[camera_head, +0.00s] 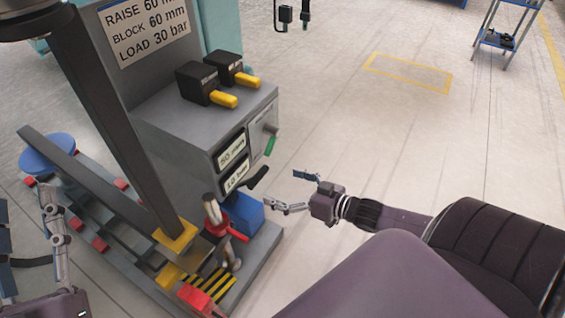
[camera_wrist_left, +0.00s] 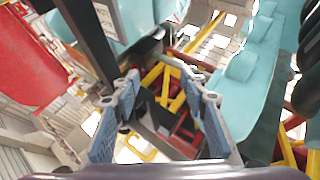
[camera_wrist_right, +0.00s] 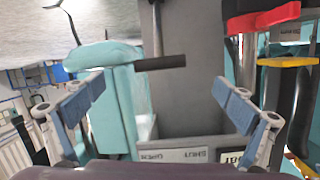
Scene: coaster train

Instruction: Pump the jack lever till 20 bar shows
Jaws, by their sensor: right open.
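The jack lever appears to be the short black-gripped handle (camera_head: 258,178) above a blue block (camera_head: 246,214) at the machine's foot. The lower display (camera_head: 238,177) gives a bar value that looks like 10 or 18; it is too small to be sure. My right gripper (camera_head: 298,191) is open and empty, to the right of the handle and apart from it. In the right wrist view a dark cross grip (camera_wrist_right: 160,63) on a grey rod shows beyond the parted fingers (camera_wrist_right: 155,105). My left gripper (camera_head: 28,235) is open at the left edge; its fingers also show parted in the left wrist view (camera_wrist_left: 155,115).
The grey cabinet (camera_head: 190,140) carries two black boxes with yellow levers (camera_head: 223,99) and a green handle (camera_head: 271,143). A dark post (camera_head: 115,120) and beam stand left.

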